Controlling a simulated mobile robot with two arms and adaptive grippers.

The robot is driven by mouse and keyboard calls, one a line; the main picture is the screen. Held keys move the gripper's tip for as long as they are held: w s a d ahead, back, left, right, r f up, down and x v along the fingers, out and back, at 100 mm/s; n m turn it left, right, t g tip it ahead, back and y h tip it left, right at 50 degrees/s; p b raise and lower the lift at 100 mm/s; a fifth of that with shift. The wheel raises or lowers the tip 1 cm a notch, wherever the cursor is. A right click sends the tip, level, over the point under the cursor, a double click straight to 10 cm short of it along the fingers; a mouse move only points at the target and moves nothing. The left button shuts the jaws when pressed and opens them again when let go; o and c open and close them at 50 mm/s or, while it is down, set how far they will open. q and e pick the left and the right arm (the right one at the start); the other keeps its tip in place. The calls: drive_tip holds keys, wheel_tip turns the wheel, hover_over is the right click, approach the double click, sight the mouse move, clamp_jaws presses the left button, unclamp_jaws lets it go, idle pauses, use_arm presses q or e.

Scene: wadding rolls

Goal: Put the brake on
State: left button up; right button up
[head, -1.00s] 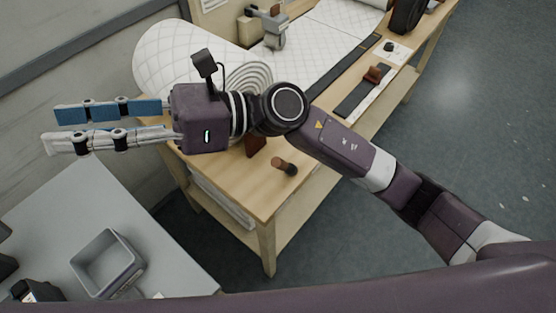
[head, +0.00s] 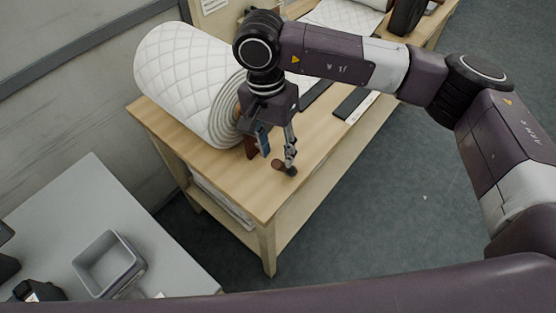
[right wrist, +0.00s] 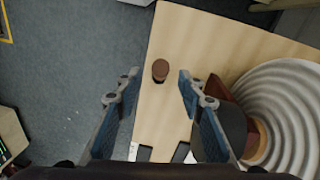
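A short brown knob (head: 278,164) with a dark end sits at the near end of the wooden bench; it is likely the brake handle. In the right wrist view the knob's round brown top (right wrist: 160,70) shows between the fingertips, with gaps on both sides. My right gripper (head: 277,158) points down over the bench end, open and empty, its fingers apart (right wrist: 158,79). One fingertip partly overlaps the knob in the head view, and I cannot tell how high the fingers are above it. My left gripper is not in view.
A white quilted wadding roll (head: 185,75) lies on the bench (head: 235,190), beside the gripper. A reddish-brown block (head: 251,148) stands at the roll's end, close to one finger. A grey table (head: 60,215) with a grey bin (head: 107,263) is at lower left.

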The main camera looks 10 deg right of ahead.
sight(278, 164)
drive_tip(key=shift+s+d+f+p, duration=0.15)
drive_tip(key=shift+f+p, duration=0.45)
drive_tip(key=shift+f, duration=1.9)
clamp_jaws()
